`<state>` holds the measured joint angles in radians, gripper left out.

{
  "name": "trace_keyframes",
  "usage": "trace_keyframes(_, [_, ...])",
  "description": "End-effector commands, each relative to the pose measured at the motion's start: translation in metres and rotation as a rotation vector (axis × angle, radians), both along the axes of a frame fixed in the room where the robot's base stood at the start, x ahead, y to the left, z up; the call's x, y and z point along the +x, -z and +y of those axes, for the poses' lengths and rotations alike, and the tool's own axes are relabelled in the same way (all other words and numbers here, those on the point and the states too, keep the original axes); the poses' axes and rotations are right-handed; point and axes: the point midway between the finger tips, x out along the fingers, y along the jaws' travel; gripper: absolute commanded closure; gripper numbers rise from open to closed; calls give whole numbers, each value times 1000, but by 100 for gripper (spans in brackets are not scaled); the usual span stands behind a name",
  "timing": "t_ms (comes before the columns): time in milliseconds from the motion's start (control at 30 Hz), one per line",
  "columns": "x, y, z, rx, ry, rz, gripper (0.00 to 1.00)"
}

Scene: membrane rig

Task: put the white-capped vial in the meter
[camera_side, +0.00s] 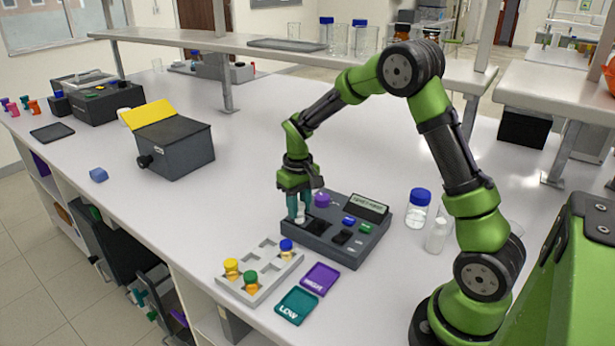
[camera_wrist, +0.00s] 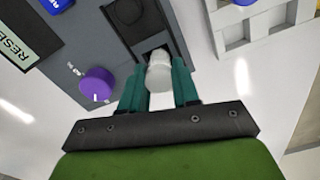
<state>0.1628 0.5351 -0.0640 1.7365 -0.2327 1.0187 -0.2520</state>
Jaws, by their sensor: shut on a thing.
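The white-capped vial (camera_wrist: 158,75) is between the teal fingers of my gripper (camera_wrist: 160,85) in the wrist view. My gripper is shut on it, and in the side view my gripper (camera_side: 299,208) is low over the left end of the meter (camera_side: 345,255). The vial (camera_side: 300,213) shows pale between the fingers there. In the wrist view the vial's far end is at a dark square opening in the meter (camera_wrist: 190,30). I cannot tell how deep it sits. A purple knob (camera_wrist: 97,86) is beside the fingers.
A grey vial rack (camera_side: 258,292) in front of the meter holds yellow-, green- and blue-capped vials. A teal LOW card (camera_side: 297,305) and a purple card (camera_side: 320,278) lie beside it. A blue-capped bottle (camera_side: 418,208) stands right of the meter.

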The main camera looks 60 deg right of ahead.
Motion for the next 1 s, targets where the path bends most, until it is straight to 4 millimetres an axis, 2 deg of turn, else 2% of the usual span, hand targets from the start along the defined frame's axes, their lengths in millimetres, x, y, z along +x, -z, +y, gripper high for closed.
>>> trace_keyframes(800, [0,5,0,0,0,-1,99])
trace_keyframes(833, [0,5,0,0,0,-1,67])
trace_keyframes(1000, [0,5,0,0,0,-1,41])
